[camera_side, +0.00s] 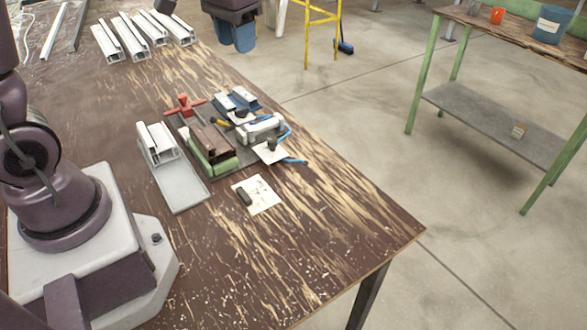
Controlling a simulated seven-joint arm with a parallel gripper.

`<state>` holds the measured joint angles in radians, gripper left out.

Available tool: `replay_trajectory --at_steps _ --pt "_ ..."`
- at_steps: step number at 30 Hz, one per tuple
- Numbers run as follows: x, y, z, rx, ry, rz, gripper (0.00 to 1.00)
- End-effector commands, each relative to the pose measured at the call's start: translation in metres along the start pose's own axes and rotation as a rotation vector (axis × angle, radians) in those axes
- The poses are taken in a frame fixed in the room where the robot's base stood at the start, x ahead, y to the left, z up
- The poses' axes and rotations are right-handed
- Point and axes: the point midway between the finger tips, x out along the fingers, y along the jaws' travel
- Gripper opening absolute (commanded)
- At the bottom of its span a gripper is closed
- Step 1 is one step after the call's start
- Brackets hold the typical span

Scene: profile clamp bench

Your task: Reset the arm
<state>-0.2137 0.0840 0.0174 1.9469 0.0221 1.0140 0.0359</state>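My arm's base and lower links stand at the left in the side view, and the arm runs out of the frame. My gripper is not in view, so its opening and any load are hidden. The clamp fixture (222,172) lies on the brown bench (330,235), with a red clamp handle (184,105) at its back left. A brown block (208,138) and a green part (212,166) sit on the fixture. A white profile piece (157,143) stands at the back end of a grey tray (180,187), left of the fixture.
Several white profiles (131,38) lie at the back of the bench. A white card (261,192) with a small dark piece (244,197) lies in front of the fixture. Blue tubing (293,160) is on the right. The front right of the bench is clear.

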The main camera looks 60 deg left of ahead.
Motion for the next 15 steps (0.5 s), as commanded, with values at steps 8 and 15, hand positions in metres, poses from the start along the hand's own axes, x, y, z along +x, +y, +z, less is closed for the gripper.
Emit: replay_trajectory --at_steps 8,15 --pt "-0.029 0.036 0.101 0.069 0.183 0.038 0.38" --pt "-0.043 0.049 0.149 0.142 0.323 0.064 0.38"
